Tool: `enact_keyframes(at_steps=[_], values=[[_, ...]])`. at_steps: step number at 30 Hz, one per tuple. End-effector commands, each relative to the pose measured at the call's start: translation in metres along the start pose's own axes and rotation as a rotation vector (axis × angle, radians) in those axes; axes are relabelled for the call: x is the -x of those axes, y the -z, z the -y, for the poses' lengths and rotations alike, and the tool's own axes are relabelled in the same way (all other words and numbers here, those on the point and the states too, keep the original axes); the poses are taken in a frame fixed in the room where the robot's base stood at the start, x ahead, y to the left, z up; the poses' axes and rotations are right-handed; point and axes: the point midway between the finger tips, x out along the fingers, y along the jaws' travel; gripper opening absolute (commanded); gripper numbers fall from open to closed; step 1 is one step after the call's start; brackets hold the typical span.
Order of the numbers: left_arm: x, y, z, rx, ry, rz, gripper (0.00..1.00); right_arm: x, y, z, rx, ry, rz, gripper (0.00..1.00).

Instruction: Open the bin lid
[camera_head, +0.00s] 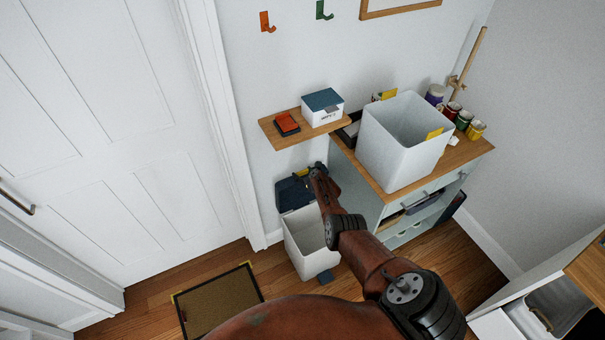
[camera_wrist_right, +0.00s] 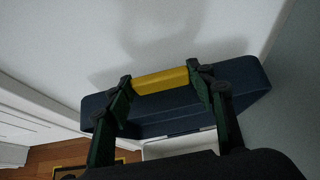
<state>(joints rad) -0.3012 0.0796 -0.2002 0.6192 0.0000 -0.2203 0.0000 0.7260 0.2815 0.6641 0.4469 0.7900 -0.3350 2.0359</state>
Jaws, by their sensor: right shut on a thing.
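The white bin (camera_head: 302,247) stands on the wood floor by the wall, and its open top and inside show. Its dark blue lid (camera_head: 291,194) is raised at the back of the bin, close to the wall; it also shows in the right wrist view (camera_wrist_right: 245,82). My right gripper (camera_head: 316,172) is at the lid's upper edge. In the right wrist view its green fingers are at the two ends of the lid's yellow handle (camera_wrist_right: 160,81), shut on it. The arm hides part of the bin and lid in the head view. My left gripper is out of view.
A small cabinet (camera_head: 369,172) with a large white open box (camera_head: 384,150) stands right of the bin. A wooden shelf (camera_head: 270,129) juts from the wall above the lid. A framed mat (camera_head: 218,301) lies on the floor at left.

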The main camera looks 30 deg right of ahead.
Motion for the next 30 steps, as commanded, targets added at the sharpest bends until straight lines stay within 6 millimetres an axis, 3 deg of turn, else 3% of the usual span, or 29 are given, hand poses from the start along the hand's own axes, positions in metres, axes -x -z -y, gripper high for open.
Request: enact_keyframes(at_steps=[1,11,12,20,30], values=[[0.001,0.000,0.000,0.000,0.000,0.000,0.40,0.000,-0.011,0.007,0.003,0.013,0.014,0.07],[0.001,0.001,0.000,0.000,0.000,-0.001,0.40,-0.002,-0.013,0.003,0.008,0.009,0.013,0.07],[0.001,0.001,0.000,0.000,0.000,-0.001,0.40,-0.002,-0.013,0.003,0.008,0.009,0.014,0.51],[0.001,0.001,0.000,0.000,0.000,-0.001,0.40,-0.002,-0.008,0.000,0.007,0.004,0.007,0.68],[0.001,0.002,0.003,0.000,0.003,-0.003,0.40,-0.001,-0.003,-0.001,0.006,0.001,0.002,0.68]])
